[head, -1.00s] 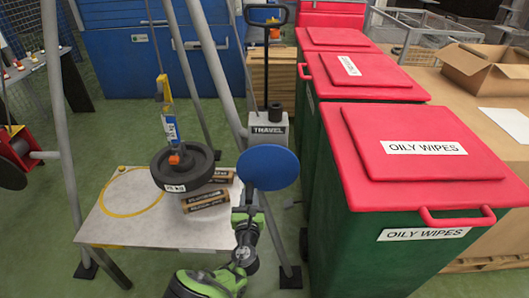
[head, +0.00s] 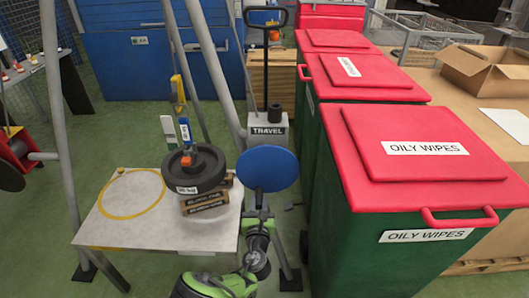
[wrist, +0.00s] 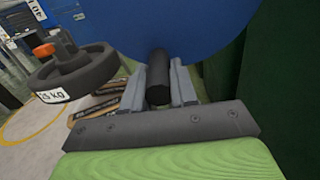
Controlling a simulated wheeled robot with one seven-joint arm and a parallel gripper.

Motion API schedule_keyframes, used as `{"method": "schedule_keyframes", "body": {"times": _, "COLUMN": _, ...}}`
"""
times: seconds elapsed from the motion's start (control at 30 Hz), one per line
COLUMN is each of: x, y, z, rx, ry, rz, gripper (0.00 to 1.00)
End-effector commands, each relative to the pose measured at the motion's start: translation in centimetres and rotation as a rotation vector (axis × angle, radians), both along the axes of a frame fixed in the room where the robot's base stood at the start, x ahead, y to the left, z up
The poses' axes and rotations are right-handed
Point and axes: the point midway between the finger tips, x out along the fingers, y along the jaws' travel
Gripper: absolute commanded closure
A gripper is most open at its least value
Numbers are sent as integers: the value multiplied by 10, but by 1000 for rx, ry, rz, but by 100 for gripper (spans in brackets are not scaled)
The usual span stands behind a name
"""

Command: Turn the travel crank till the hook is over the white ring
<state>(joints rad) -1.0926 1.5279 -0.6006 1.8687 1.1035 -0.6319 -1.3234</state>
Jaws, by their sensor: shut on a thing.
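The travel crank is a blue disc (head: 267,168) in front of a grey box labelled TRAVEL (head: 268,131). Its black handle (wrist: 158,82) sticks out between my fingers in the wrist view. My gripper (head: 260,208) is shut on this handle at the disc's lower edge. The hook hangs under the yellow and white block (head: 178,112); an orange part (head: 186,160) shows at the hub of the black weight (head: 190,178) below it. The weight hangs right of a yellow ring (head: 125,211) marked on the pale board (head: 150,230).
Dark labelled bars (head: 206,203) lie on the board under and beside the weight. Grey frame legs (head: 62,130) stand around the board. Green bins with red lids (head: 420,150) stand close on the right. Green floor shows at the left.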

Motion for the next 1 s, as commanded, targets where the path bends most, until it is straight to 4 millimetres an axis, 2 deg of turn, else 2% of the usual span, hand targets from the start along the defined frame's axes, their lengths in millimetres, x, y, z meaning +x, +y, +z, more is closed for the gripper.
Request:
{"method": "schedule_keyframes", "body": {"times": 0.33, "x": 1, "y": -3, "z": 4, "rx": 0, "ry": -12, "rz": -1, "gripper": 100}}
{"method": "schedule_keyframes", "body": {"times": 0.7, "x": 1, "y": -20, "z": 1, "rx": -1, "ry": -11, "rz": -5, "gripper": 100}}
{"method": "schedule_keyframes", "body": {"times": 0.93, "x": 1, "y": -20, "z": 0, "rx": 0, "ry": -9, "rz": -6, "gripper": 100}}
{"method": "schedule_keyframes", "body": {"times": 0.97, "x": 1, "y": -20, "z": 0, "rx": 0, "ry": -9, "rz": -5, "gripper": 68}}
{"method": "schedule_keyframes", "body": {"times": 1.0, "x": 1, "y": -19, "z": 0, "rx": 0, "ry": -9, "rz": -4, "gripper": 62}}
